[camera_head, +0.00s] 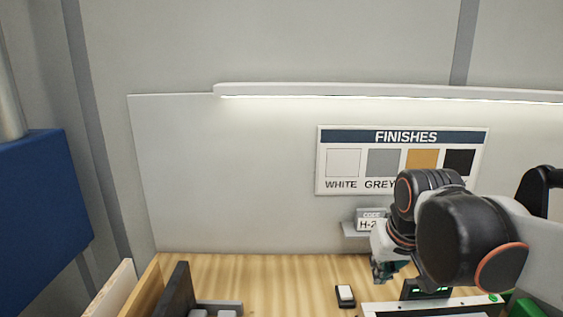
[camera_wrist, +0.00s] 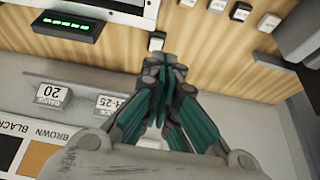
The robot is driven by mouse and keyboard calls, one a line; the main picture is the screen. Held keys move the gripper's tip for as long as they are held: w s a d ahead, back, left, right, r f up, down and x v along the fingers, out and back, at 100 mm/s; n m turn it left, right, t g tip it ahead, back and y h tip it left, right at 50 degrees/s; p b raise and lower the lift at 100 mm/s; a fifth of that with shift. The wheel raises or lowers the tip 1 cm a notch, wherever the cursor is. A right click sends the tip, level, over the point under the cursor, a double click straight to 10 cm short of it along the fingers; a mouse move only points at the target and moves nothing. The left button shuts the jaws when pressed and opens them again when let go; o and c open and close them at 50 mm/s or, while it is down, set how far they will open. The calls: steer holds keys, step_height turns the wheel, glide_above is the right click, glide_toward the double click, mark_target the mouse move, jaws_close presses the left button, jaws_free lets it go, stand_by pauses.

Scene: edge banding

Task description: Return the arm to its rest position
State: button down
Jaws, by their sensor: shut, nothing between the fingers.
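My arm reaches in from the right in the head view, with dark rounded joints and a light grey link in front of the back wall. My gripper (camera_head: 382,272) hangs at the end of it above the wooden bench, partly hidden by the wrist. In the wrist view my gripper (camera_wrist: 170,62) shows its green-grey fingers with the tips together. It is shut and nothing shows between the fingertips. The fingers are over the bench's back part, close to the wall.
A FINISHES board (camera_head: 402,160) hangs on the back wall. A small label holder (camera_head: 366,222) sits below it. A small black and white block (camera_head: 345,296) lies on the bench (camera_head: 285,275). A machine with a green-lit display (camera_wrist: 65,27) stands nearby. A blue panel (camera_head: 45,215) is at left.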

steer(key=s+f+t+b, duration=0.1)
steer(key=s+f, duration=0.5)
steer(key=s, duration=0.6)
steer(key=shift+f+t+b, duration=0.25)
steer(key=shift+t+b, duration=0.1)
steer(key=shift+t, duration=0.35)
steer(key=shift+s+a, duration=0.1)
